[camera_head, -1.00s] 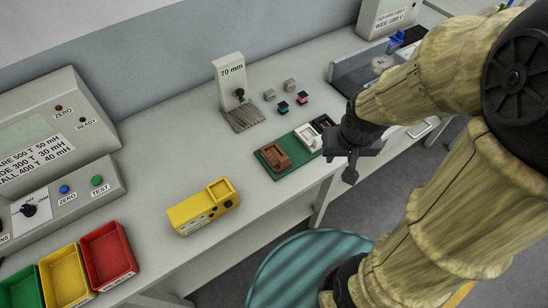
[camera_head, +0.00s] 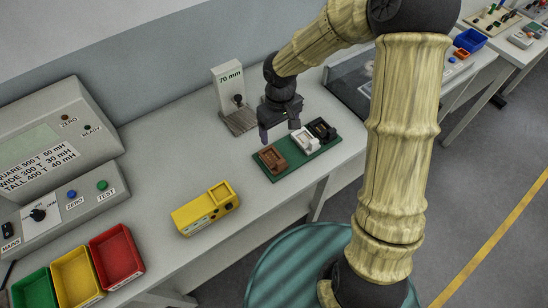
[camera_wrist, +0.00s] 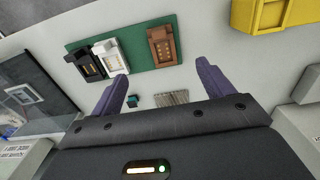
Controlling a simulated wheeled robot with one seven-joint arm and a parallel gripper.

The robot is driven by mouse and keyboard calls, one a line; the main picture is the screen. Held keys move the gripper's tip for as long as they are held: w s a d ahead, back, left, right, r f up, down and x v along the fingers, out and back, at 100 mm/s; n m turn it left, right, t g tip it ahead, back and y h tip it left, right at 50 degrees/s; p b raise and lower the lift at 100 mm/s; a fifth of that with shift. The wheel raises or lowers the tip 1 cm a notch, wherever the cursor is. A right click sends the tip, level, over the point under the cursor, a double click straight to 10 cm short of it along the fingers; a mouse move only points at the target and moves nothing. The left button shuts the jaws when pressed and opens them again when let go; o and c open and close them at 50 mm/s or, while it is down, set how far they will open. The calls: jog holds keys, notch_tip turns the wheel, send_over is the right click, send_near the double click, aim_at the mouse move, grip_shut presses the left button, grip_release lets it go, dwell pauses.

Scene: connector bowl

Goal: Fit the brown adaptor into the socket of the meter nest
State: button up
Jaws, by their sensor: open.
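The brown adaptor (camera_head: 272,158) sits at the left end of a green board (camera_head: 290,168); it also shows in the wrist view (camera_wrist: 162,46). The yellow meter nest (camera_head: 205,208) lies on the bench to the left, its square socket (camera_head: 221,192) facing up and looking empty. Part of the nest shows at the top right of the wrist view (camera_wrist: 270,18). My gripper (camera_head: 279,132) points down, open and empty, just behind the board near the brown adaptor. In the wrist view its fingers (camera_wrist: 162,75) are apart, with the brown adaptor beyond them.
A white adaptor (camera_head: 303,141) and a black adaptor (camera_head: 321,130) share the board. A 70 mm gauge stand (camera_head: 228,88) is behind my gripper. Green, yellow and red bins (camera_head: 118,258) and a grey tester (camera_head: 55,135) are at left. The bench between board and nest is clear.

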jog(key=p, duration=0.1)
send_near(279, 163)
jog(key=f, duration=0.2)
jog(key=w+f, duration=0.1)
jog(key=f, duration=0.3)
jog(key=shift+w+f, duration=0.3)
jog(key=shift+f, duration=0.1)
jog(key=shift+f, duration=0.1)
jog(key=shift+s+f+p, duration=0.2)
jog(key=shift+f+p, duration=0.65)
jog(key=shift+f, duration=1.65)
